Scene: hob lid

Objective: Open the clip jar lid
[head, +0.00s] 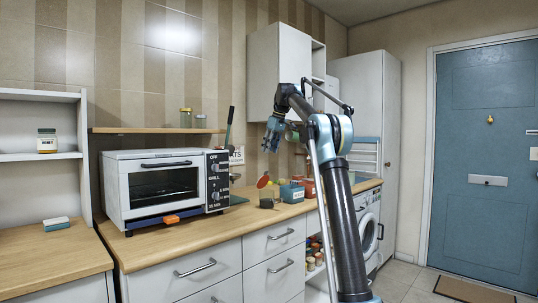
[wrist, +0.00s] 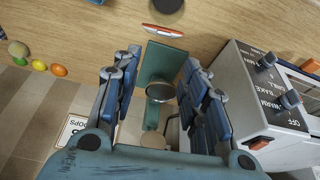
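I cannot tell for certain which thing is the clip jar. A small glass jar with a greenish-yellow top (head: 186,118) stands on the wall shelf above the oven; its clip does not show. My gripper (head: 272,134) hangs in the air above the worktop, right of the oven. In the wrist view its two blue fingers (wrist: 158,68) are spread apart with nothing gripped. Between and beyond them show a teal stand (wrist: 160,62) and a grey round disc (wrist: 160,92), apparently below the gripper.
The white toaster oven (head: 165,185) stands left of my gripper, with an orange block (head: 171,219) in front. A dark lever (head: 229,127) rises beside it. A teal box (head: 292,192) and a red box (head: 309,188) sit farther right. The front worktop is mostly clear.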

